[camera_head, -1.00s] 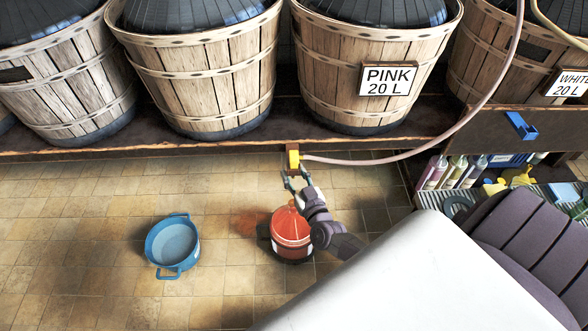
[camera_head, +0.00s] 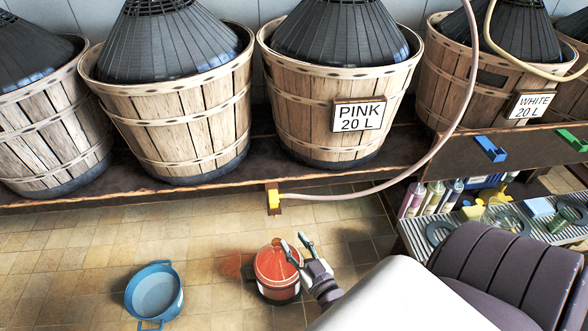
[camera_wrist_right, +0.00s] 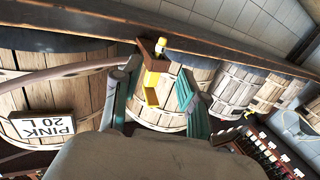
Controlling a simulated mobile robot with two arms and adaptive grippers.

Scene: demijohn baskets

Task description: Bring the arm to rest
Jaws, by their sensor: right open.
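My right gripper (camera_head: 294,240) is open and empty in the head view, just above and in front of the orange-red container (camera_head: 277,272) on the tiled floor. It stands clear of the yellow clip (camera_head: 273,199), which sits on a small bracket at the shelf's front edge with the hose end at it. In the right wrist view the two teal fingers (camera_wrist_right: 154,88) are spread wide. The yellow clip (camera_wrist_right: 151,88) shows between them, beyond the fingertips. My left gripper is in neither view.
Demijohn baskets (camera_head: 345,120) stand on the dark wooden shelf (camera_head: 225,194), one signed "PINK 20 L" (camera_head: 359,116). A pinkish hose (camera_head: 437,143) arcs down to the clip. A blue pot (camera_head: 154,293) stands on the floor at left. Bottles (camera_head: 433,197) and a ribbed rack (camera_head: 550,230) are at right.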

